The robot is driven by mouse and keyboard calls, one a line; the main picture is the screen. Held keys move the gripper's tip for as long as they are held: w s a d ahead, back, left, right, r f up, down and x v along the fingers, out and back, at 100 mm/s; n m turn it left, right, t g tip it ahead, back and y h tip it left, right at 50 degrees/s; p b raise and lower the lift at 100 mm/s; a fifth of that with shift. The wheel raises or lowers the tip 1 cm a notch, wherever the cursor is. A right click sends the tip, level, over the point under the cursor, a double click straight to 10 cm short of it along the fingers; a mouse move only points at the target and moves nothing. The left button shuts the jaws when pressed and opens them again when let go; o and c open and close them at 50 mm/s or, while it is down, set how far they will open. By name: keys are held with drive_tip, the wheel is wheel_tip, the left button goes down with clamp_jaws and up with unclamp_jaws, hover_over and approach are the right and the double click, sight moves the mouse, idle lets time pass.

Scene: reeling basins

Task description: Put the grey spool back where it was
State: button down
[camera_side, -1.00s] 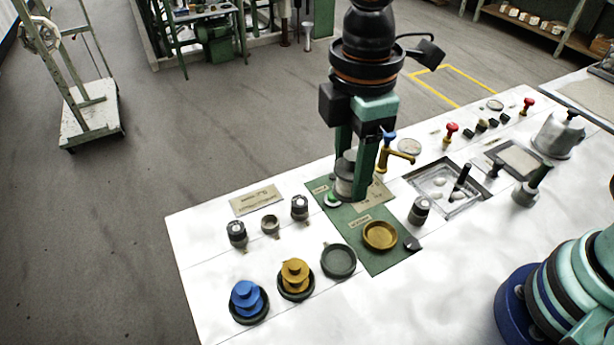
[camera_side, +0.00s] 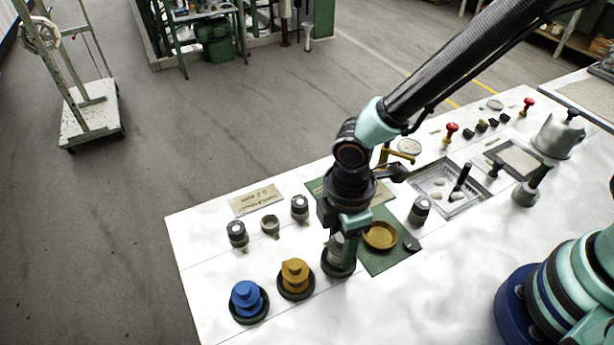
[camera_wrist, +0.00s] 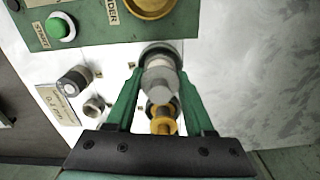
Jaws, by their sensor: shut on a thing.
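The grey spool (camera_side: 336,248) is upright between the fingers of my gripper (camera_side: 339,262). It is over the dark round holder at the right end of the front row, whose rim (camera_side: 340,273) shows below it. I cannot tell whether it rests on the holder or hangs slightly above it. In the wrist view, the grey spool (camera_wrist: 160,77) sits between my two green fingers, with a dark rim beyond it. My gripper is shut on the spool, and the fingers hide parts of it and of the holder.
An ochre spool (camera_side: 295,275) and a blue spool (camera_side: 246,298) stand in dark holders to the left. A brass dish (camera_side: 380,236) lies on the green plate (camera_side: 385,262) close to the right. Several knobs stand behind. The front right tabletop (camera_side: 430,300) is clear.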

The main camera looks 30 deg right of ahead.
drive_tip(key=shift+f, duration=0.5)
drive_tip(key=shift+f, duration=0.15)
drive_tip(key=shift+c, duration=1.4)
unclamp_jaws()
